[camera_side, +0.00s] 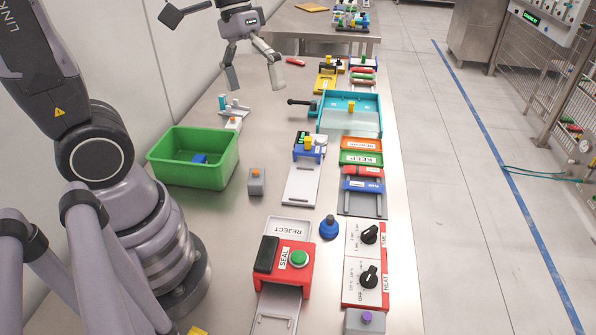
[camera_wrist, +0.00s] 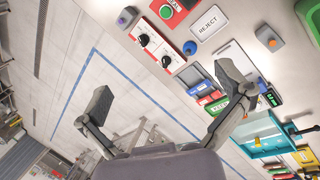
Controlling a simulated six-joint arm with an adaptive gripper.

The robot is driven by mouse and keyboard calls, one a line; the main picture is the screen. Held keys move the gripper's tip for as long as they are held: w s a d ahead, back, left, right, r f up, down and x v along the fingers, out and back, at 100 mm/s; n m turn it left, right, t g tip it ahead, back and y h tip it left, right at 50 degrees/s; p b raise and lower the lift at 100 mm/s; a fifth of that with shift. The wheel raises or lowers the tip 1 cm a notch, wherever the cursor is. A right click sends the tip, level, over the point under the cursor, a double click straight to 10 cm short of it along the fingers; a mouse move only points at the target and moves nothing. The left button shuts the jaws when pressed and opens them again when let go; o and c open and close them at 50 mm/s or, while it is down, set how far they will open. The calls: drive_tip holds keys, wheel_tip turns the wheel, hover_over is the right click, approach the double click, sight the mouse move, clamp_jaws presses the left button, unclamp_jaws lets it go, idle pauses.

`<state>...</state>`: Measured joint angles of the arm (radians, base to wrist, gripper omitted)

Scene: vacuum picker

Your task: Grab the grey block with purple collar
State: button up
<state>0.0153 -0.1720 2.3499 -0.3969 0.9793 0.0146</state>
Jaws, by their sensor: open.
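The grey block with a purple collar (camera_side: 366,320) is at the near edge of the side view, cut off by the frame, just below the red and white knob panel. In the wrist view a small grey block with a blue-purple top (camera_wrist: 127,17) shows at the upper left, beyond the knob panel. My gripper (camera_side: 253,75) is open and empty, high above the far part of the table, well away from that block. Its two spread fingers also show in the wrist view (camera_wrist: 170,95).
A similar grey block with an orange top (camera_side: 256,182) stands mid-table. A green bin (camera_side: 195,172) holds a blue piece. The red seal press (camera_side: 284,268), blue knob (camera_side: 328,228) and two-knob panel (camera_side: 367,262) are near the purple-collared block. A turquoise tray (camera_side: 349,114) lies farther back.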

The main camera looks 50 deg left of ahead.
drive_tip(key=w+d+f+n+g+h, duration=0.3)
drive_tip(key=w+d+f+g, duration=0.15)
drive_tip(key=f, duration=0.35)
drive_tip(key=n+h, duration=0.6)
drive_tip(key=n, duration=0.3)
approach(365, 313)
drive_tip(key=x, duration=0.5)
drive_tip(key=shift+w+f, duration=0.1)
drive_tip(key=shift+f, duration=0.25)
drive_tip(key=x, duration=0.6)
drive_tip(key=shift+r, duration=0.25)
drive_tip(key=c, duration=1)
